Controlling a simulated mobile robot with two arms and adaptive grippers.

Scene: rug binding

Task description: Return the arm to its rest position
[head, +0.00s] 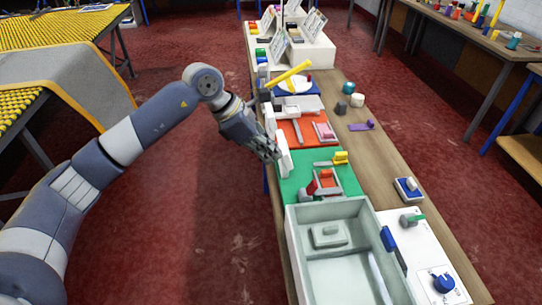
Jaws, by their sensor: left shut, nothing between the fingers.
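My left arm (125,140) comes in from the left, bent, with its elbow raised. My left gripper (274,156) is shut and empty. It points down and to the right at the left edge of the long workbench (372,150), near the white upright pieces by the green mat. I cannot tell whether it touches them. My right gripper is not in view.
The bench holds a green mat (290,192), an orange mat (287,133), a grey open tray (297,262) and a yellow bar (292,75). A yellow-studded table with a grey rug (75,75) stands at left. Red floor (190,225) between them is clear.

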